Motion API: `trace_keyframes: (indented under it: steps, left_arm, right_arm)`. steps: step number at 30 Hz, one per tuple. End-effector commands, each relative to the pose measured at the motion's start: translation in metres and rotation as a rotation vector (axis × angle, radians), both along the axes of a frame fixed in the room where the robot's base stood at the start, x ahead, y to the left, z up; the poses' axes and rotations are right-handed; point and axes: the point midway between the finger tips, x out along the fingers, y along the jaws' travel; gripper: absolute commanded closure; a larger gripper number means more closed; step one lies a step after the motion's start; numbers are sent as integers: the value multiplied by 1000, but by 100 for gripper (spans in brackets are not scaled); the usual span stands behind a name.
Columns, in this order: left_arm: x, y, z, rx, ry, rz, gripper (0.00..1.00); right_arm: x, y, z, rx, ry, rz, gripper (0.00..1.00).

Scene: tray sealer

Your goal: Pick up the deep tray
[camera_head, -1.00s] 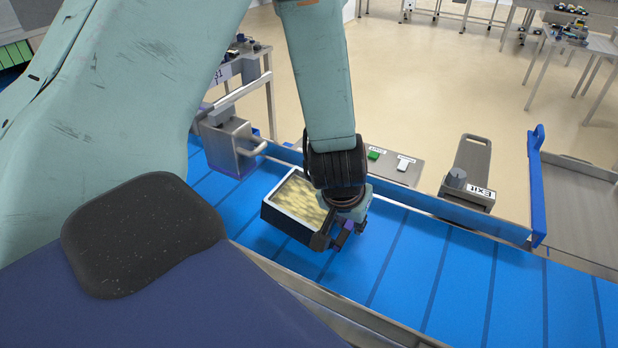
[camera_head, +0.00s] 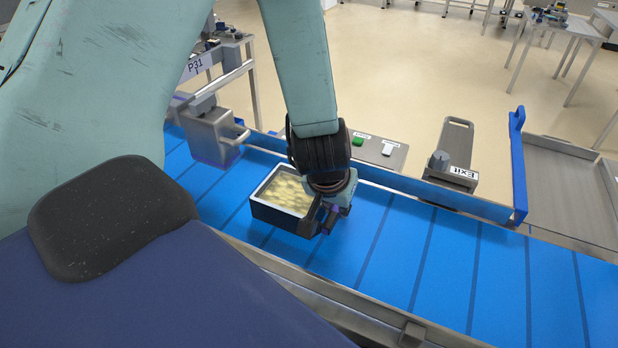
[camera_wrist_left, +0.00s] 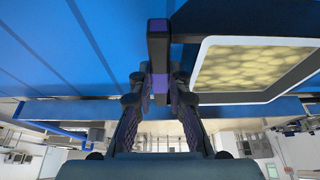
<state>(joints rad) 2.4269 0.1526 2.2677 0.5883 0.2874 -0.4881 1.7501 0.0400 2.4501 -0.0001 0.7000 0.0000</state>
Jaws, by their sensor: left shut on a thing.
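The deep tray (camera_head: 278,217) is a black tray with a pale rim and a pale yellow, mottled content. It is over the blue conveyor belt, and I cannot tell whether its base touches the belt. My left gripper (camera_head: 328,222) is at the tray's right side, pointing down, and is shut on its wall. In the left wrist view the gripper's fingers (camera_wrist_left: 158,62) are together beside the tray (camera_wrist_left: 198,62), which fills the right part. The exact contact is partly hidden by the fingers. My right gripper is not in view.
The blue belt (camera_head: 400,262) is bare to the right of the tray. A blue guide rail (camera_head: 480,207) runs along its far side, with a grey EXIT unit (camera_head: 455,150) and a button panel (camera_head: 375,150) behind it. A metal box (camera_head: 212,138) stands at the far left.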

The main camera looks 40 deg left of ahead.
Motion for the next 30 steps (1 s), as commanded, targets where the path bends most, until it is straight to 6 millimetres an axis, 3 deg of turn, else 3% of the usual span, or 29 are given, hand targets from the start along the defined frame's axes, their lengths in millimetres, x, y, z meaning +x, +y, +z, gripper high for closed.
trace_keyframes:
  steps: [5, 15, 21, 26, 30]
  left_arm:
    - [1, 0, 11, 1, -3, -1, 100]
    - [1, 0, 67, 1, -3, -1, 100]
    - [1, 0, 90, 1, -2, -1, 100]
    - [0, 0, 99, 1, -2, -1, 100]
    - [0, 0, 95, 2, -1, -1, 100]
  right_arm:
    - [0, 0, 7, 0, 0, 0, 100]
    - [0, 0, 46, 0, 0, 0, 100]
    - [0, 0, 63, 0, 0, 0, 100]
    - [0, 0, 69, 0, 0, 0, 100]
    - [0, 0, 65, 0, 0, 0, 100]
